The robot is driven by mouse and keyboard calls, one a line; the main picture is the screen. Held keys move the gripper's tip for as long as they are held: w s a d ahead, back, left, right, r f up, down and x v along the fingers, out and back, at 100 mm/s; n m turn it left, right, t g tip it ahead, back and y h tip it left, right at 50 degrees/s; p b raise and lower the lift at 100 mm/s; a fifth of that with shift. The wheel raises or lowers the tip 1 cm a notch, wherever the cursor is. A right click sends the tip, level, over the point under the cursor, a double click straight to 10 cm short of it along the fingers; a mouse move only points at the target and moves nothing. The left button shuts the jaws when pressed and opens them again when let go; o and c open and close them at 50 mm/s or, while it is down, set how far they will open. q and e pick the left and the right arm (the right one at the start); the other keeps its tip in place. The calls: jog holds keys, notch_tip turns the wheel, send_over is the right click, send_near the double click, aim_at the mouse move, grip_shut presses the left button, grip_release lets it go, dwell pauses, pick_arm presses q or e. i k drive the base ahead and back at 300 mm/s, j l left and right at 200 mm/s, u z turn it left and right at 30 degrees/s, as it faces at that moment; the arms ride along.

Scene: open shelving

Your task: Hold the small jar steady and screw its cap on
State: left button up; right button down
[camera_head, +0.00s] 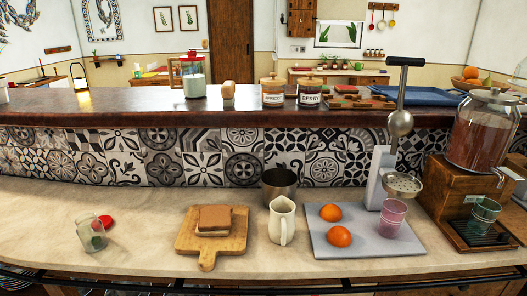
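A small clear glass jar (88,236) stands on the left part of the pale counter, tilted slightly in the picture. A red cap (105,221) shows at its right side. I cannot tell whether the cap lies on the counter or touches the jar. The top of the jar shows no cap on it. Neither of my grippers is in the head view.
A wooden board (186,241) with a layered block on it lies right of the jar. A cream pitcher (282,222), a metal pot (279,184) and a grey tray (330,249) with oranges stand further right. The counter around the jar is clear.

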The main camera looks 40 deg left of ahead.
aim_at(90, 232)
jog(key=u, duration=2.45)
jog(key=i+l+u, duration=0.15)
jog(key=u, duration=0.2)
jog(key=i+l+u, duration=0.1)
jog(key=l+u, duration=0.25)
jog(key=i+l+u, duration=0.1)
jog(key=u, duration=0.25)
jog(key=k+l, duration=0.05)
jog(key=l, duration=0.05)
